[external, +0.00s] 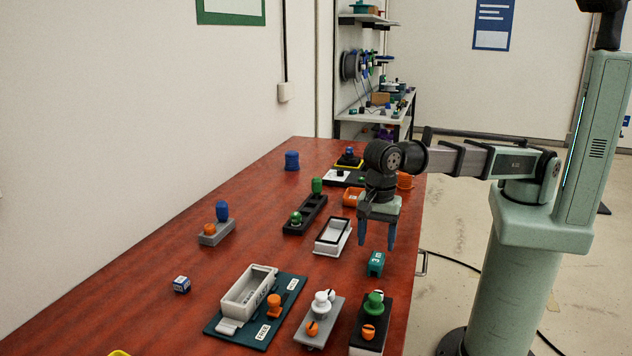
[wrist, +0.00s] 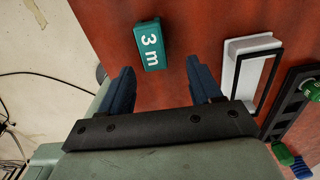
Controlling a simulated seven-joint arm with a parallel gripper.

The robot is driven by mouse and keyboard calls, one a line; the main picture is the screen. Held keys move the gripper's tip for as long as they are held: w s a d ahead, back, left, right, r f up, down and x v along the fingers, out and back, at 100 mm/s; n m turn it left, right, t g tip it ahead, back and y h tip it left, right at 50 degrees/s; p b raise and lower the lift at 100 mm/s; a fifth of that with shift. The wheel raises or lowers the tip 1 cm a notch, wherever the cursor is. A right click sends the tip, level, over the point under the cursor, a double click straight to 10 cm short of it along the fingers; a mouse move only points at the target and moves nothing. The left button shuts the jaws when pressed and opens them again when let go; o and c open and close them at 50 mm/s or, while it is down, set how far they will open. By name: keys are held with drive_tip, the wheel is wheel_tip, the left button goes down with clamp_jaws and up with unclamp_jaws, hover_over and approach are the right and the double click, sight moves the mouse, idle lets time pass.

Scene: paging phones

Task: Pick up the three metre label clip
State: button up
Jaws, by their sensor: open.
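The three metre label clip (external: 376,263) is a small teal block marked "3 m". It lies on the red-brown table near its right edge in the external view. The wrist view shows it (wrist: 151,45) with its white lettering up, ahead of the fingertips and roughly between their lines. My gripper (external: 377,245) is open and empty, pointing down above the table close to the clip. In the wrist view both blue fingers of my gripper (wrist: 162,80) stand apart, and neither touches the clip.
A white-framed tray (external: 333,236) lies just left of my gripper. A black holder (external: 304,216) with green knobs stands beyond it. A green-and-black block (external: 370,325) and a grey block (external: 318,325) with knobs stand nearer the camera. The table's right edge is close to the clip.

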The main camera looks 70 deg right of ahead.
sight(378, 254)
drive_tip(key=shift+s+a+f, duration=0.1)
drive_tip(key=shift+s+f, duration=0.1)
drive_tip(key=shift+f, duration=1.1)
drive_tip(key=shift+s+a+f, duration=0.1)
drive_tip(key=shift+s+f, duration=0.1)
drive_tip(key=shift+f, duration=1.1)
drive_tip(key=shift+c, duration=0.2)
drive_tip(key=c, duration=1)
drive_tip(key=shift+r, duration=0.1)
